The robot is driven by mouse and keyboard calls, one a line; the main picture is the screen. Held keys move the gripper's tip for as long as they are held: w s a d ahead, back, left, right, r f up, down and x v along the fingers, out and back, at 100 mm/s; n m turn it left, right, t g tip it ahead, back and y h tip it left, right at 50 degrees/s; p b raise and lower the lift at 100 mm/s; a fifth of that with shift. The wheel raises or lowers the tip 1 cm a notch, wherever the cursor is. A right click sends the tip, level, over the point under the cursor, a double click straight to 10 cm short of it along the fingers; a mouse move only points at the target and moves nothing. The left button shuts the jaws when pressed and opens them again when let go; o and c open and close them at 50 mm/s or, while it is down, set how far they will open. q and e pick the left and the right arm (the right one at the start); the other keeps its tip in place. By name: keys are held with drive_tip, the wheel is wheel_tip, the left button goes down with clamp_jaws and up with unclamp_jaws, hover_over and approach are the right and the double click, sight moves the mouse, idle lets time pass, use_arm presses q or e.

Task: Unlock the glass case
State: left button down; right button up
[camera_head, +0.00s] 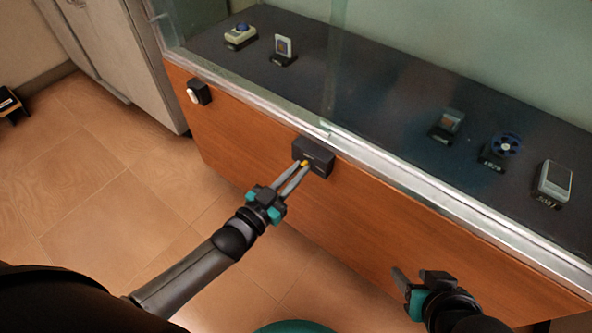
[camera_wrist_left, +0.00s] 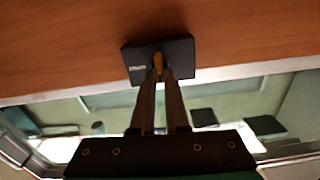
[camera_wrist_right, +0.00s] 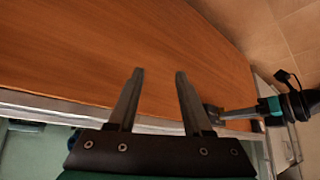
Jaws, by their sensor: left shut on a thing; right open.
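The glass case (camera_head: 365,207) has a wooden front panel with a metal rail and glass above it. A black lock box (camera_head: 316,152) is mounted on the panel just under the rail; it also shows in the left wrist view (camera_wrist_left: 184,52). My left gripper (camera_head: 302,167) is shut on a small yellow key (camera_wrist_left: 158,62) right at the face of the lock box. How deep the key sits in the lock is hidden by the fingers. My right gripper (camera_wrist_right: 158,75) is open and empty in front of the wooden panel, at the lower right of the head view.
A small black box with a white part (camera_head: 198,93) is fixed to the panel further left. Several exhibits, such as a blue reel (camera_head: 504,145), stand inside behind the glass. A grey cabinet (camera_head: 125,55) stands at the left. The tiled floor (camera_head: 110,170) in front is clear.

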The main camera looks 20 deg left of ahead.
use_arm(q)
drive_tip(key=m, duration=0.2)
drive_tip(key=m+p, duration=0.1)
drive_tip(key=m, duration=0.1)
drive_tip(key=m+p, duration=0.1)
drive_tip(key=m, duration=0.1)
drive_tip(key=shift+s+d, duration=0.1)
drive_tip(key=shift+d, duration=0.15)
drive_tip(key=m, duration=0.7)
drive_tip(key=f+m, duration=0.1)
drive_tip(key=m, duration=0.3)
drive_tip(key=shift+d, duration=0.15)
use_arm(e)
drive_tip(key=s+d+f+g, duration=0.1)
drive_tip(key=s+d+g+h, duration=0.1)
drive_tip(key=shift+s+d+f, duration=0.15)
drive_tip(key=shift+s+f, duration=0.15)
drive_tip(key=shift+f, duration=0.1)
drive_tip(key=shift+w+r, duration=0.1)
drive_tip(key=shift+r, duration=0.1)
use_arm(q)
drive_tip(key=c, duration=0.9)
unclamp_jaws()
use_arm(e)
drive_tip(key=shift+f, duration=0.15)
